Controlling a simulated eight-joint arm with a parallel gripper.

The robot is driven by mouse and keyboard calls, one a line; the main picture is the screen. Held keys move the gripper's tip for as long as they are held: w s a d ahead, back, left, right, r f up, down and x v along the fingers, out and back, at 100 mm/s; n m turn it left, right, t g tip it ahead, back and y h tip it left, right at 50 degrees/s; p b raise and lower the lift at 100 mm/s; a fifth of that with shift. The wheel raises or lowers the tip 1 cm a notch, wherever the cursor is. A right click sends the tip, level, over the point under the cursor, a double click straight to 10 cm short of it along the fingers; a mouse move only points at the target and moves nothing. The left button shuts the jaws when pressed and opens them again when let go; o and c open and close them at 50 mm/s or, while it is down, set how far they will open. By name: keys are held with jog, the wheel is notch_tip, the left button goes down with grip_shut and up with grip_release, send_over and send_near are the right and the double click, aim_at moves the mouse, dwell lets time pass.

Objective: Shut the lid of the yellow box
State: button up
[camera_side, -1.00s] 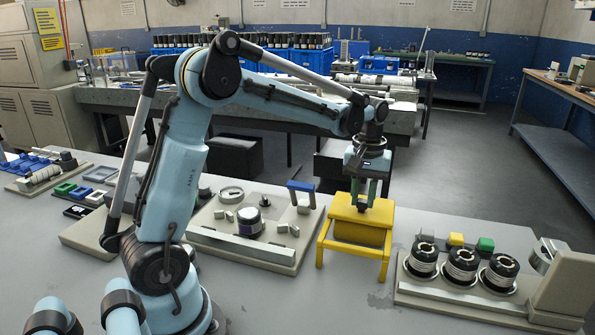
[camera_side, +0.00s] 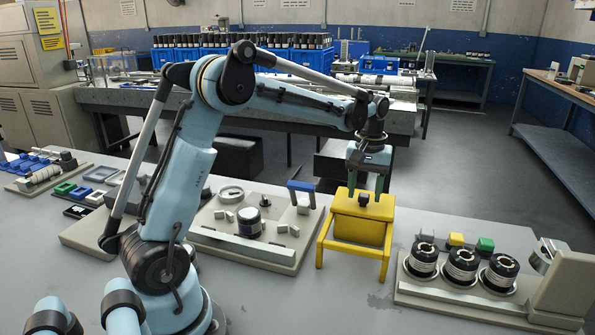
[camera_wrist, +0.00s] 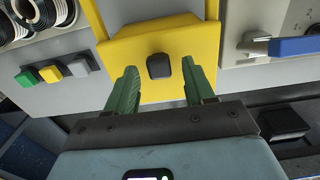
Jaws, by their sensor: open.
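The yellow box (camera_side: 357,231) stands in its yellow frame right of the middle of the bench. Its yellow lid (camera_side: 345,208) lies about level across the top; whether it is fully seated I cannot tell. A dark knob (camera_side: 363,198) stands up from the lid. My gripper (camera_side: 365,194) is above the lid with its green fingers apart, one on each side of the knob. In the wrist view the knob (camera_wrist: 159,66) shows in front of and between the open fingertips of my gripper (camera_wrist: 160,80), touching neither in that view.
Left of the box is a beige fixture plate (camera_side: 290,258) with a dark roll and a blue handle (camera_side: 301,186). On the right is a plate with several dark rolls (camera_side: 461,262) and green, yellow and grey buttons (camera_side: 485,244). Bare bench lies in front of the box.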

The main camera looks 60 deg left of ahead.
aim_at(364, 194)
jog(key=shift+r, duration=0.1)
notch_tip(364, 194, up, 12)
dwell(0.5)
jog(key=s+d+f+m+t, duration=0.3)
jog(key=s+d, duration=0.3)
jog(key=s, duration=0.2)
jog(key=s+d+f+m+t, duration=0.4)
jog(key=s+d+f+m, duration=0.1)
jog(key=s, duration=0.3)
jog(key=shift+s+d+f+m, duration=0.2)
jog(key=shift+d+f+m, duration=0.15)
jog(key=shift+f+m, duration=0.2)
dwell(0.3)
